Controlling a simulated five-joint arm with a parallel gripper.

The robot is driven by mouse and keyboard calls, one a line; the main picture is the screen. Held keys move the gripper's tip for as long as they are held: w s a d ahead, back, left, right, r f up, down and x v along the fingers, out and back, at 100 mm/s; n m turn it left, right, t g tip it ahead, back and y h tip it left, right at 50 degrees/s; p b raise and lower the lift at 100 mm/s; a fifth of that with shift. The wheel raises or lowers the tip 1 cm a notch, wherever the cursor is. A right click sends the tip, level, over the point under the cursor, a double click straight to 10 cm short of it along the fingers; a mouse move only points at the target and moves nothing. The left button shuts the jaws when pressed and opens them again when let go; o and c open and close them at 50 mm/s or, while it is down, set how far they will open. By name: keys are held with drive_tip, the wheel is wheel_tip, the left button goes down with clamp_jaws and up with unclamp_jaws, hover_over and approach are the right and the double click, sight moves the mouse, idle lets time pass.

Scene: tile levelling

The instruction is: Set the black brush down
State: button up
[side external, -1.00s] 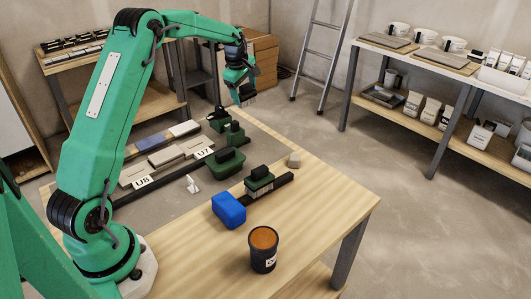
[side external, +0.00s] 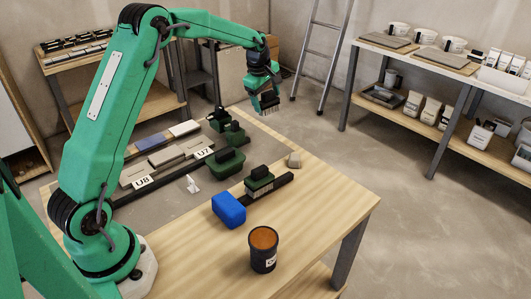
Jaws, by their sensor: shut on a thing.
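My gripper (side external: 264,92) is at the end of the raised arm, above the far edge of the workbench (side external: 335,197). It is shut on the black brush (side external: 269,104), which hangs below the fingers with its pale grey bristles downward. The brush is in the air and touches nothing else that I can see. The fingers hide most of its dark upper part.
The bench's front right is clear.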

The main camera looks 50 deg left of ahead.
drive_tip(key=s+d+m+h, duration=0.1)
drive_tip(key=s+d, duration=0.3)
drive_tip(key=d, duration=0.9)
drive_tip(key=s+d+m, duration=0.4)
drive_tip(key=d, duration=1)
drive_tip(key=s+d+m+h, duration=0.1)
drive_tip(key=s+d+m, duration=0.2)
drive_tip(key=d, duration=1)
drive_tip(key=shift+s+d+h, duration=0.25)
drive_tip(key=shift+s+h, duration=0.05)
drive_tip(key=shift+s, duration=0.55)
drive_tip(key=shift+w, duration=0.1)
drive_tip(key=w+a+f, duration=0.7)
drive_tip(key=w+a, duration=0.1)
drive_tip(key=shift+w, duration=0.2)
drive_tip(key=shift+f, duration=1.95)
drive_tip(key=shift+f, duration=0.1)
